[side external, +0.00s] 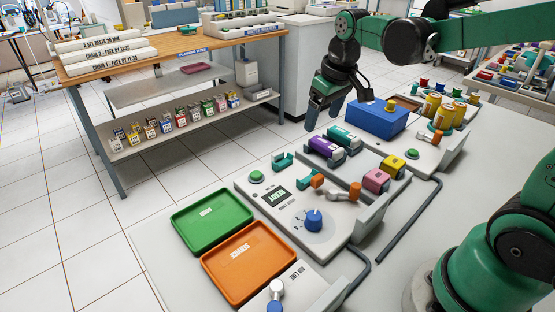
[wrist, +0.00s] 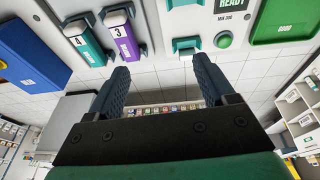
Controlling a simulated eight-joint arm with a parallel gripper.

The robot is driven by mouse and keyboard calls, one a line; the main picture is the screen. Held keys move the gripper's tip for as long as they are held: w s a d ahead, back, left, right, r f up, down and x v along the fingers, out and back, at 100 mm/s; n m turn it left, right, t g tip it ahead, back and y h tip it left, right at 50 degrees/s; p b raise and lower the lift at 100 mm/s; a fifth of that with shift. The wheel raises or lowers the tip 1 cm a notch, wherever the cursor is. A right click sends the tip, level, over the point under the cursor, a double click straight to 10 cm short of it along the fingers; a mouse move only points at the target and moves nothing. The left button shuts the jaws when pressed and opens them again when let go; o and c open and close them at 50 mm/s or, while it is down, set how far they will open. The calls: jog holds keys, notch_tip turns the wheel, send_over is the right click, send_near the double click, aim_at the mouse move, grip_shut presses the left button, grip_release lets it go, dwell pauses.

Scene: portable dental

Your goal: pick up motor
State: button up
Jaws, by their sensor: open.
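A metal piece with a blue end (side external: 276,291) is at the front edge of the side external view. My gripper (side external: 325,108) is open and empty, above the table's far side, left of the blue box (side external: 376,119). In the wrist view its two fingers (wrist: 160,76) are spread with nothing between them.
Purple (side external: 325,148) and teal (side external: 344,137) cartridges lie in the unit's middle. An empty teal cradle (wrist: 186,46) shows ahead of the fingers. Green (side external: 212,220) and orange (side external: 248,262) trays lie at the front left. Pink (side external: 376,180) and yellow (side external: 392,166) blocks stand right.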

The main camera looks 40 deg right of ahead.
aim_at(325, 142)
jog(key=w+d+f+g, duration=0.1)
jog(key=d, duration=0.1)
jog(key=w+d+f+g, duration=0.1)
jog(key=d+f, duration=0.1)
jog(key=w+d+f+g, duration=0.1)
jog(key=d, duration=0.1)
jog(key=shift+w+d+f+y, duration=0.2)
jog(key=shift+w+f+y, duration=0.1)
jog(key=shift+w+f, duration=0.1)
jog(key=shift+d+f, duration=0.1)
jog(key=shift+f, duration=2.8)
grip_shut()
